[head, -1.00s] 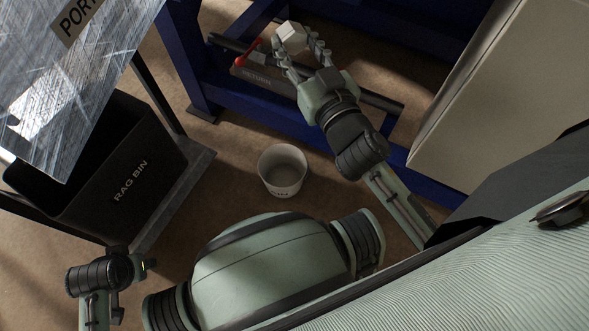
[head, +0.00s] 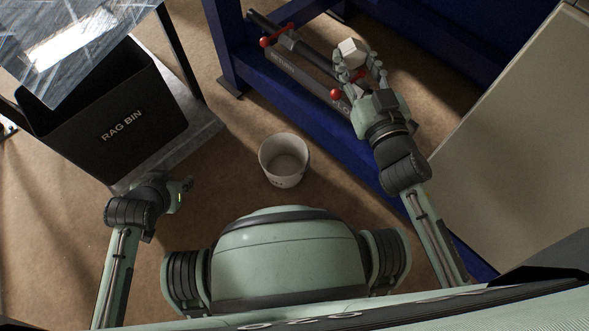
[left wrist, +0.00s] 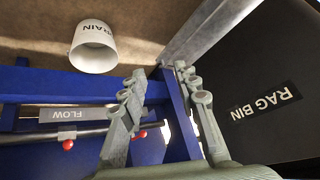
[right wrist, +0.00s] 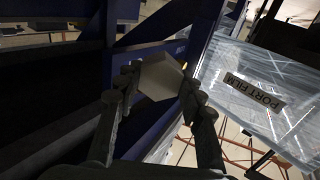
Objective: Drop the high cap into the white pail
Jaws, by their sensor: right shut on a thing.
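The cap (head: 351,52) is a pale, faceted block. My right gripper (head: 357,72) is shut on it, and it also shows between the fingertips in the right wrist view (right wrist: 160,77). The white pail (head: 284,160) stands upright on the brown floor, below and left of the right gripper in the head view. It looks empty. In the left wrist view the pail (left wrist: 93,50) shows part of a label ending in "RAIN". My left gripper (head: 182,194) is left of the pail; its fingers are apart and empty in the left wrist view (left wrist: 155,82).
A black rag bin (head: 100,125) stands at the left. A blue frame (head: 320,115) with pipes and red-knobbed valves (head: 336,93) runs behind and right of the pail. A large pale panel (head: 510,150) is at the right. Floor around the pail is clear.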

